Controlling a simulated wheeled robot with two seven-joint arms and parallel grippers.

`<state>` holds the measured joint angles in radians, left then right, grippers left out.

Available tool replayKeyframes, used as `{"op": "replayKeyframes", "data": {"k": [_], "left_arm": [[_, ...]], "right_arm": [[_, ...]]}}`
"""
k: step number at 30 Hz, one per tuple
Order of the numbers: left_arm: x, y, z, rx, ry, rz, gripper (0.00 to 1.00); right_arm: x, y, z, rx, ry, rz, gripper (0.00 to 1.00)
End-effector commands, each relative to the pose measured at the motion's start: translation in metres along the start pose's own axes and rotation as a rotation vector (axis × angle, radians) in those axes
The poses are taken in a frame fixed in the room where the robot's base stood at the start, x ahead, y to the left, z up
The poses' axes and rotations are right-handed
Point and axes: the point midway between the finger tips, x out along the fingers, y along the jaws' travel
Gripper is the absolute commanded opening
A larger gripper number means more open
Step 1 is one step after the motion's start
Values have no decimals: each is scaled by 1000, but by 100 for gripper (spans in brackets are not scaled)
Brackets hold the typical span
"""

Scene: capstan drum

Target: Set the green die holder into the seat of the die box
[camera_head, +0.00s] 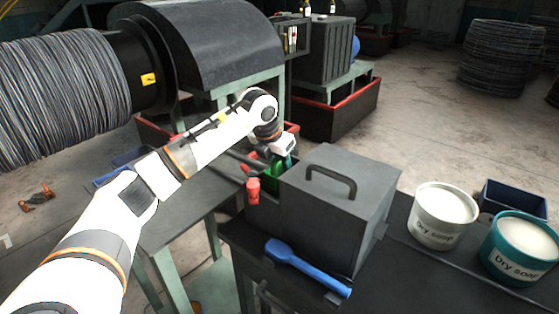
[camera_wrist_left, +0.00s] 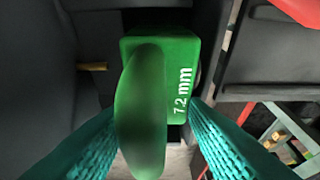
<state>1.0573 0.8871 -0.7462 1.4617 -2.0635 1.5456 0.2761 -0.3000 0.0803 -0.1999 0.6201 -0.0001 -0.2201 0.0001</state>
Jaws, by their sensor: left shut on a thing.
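The green die holder (camera_head: 275,170) is at the left end of the dark grey die box (camera_head: 330,215), between its dark walls. In the left wrist view the die holder (camera_wrist_left: 182,50) has a "7.2 mm" mark and a rounded grip facing the camera. My left gripper (camera_head: 285,158) reaches down from above. Its teal fingers (camera_wrist_left: 153,125) are shut on the green grip from both sides. The holder lies over or in a dark recess; its underside is hidden, so I cannot tell whether it touches the seat. My right gripper is not in view.
A red-ended lever (camera_head: 253,190) stands beside the box's left end. A blue tool (camera_head: 305,268) lies in front of the box. Soap tubs, one white (camera_head: 437,225) and one teal (camera_head: 520,255), stand at the right. A wire-wound drum (camera_head: 60,95) is at the left.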

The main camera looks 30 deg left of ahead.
Motion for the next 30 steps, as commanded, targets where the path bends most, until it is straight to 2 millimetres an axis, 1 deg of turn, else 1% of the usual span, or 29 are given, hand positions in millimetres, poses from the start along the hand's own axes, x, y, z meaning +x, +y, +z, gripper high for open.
{"op": "replayKeyframes", "data": {"k": [14,15,19,30], "left_arm": [[3,0,1,-1,7,0,11],[3,0,0,-1,7,0,43],[4,0,1,-1,5,0,64],[4,-3,2,-3,1,-6,65]], "right_arm": [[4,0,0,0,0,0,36],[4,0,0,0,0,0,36],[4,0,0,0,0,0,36],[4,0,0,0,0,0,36]]}}
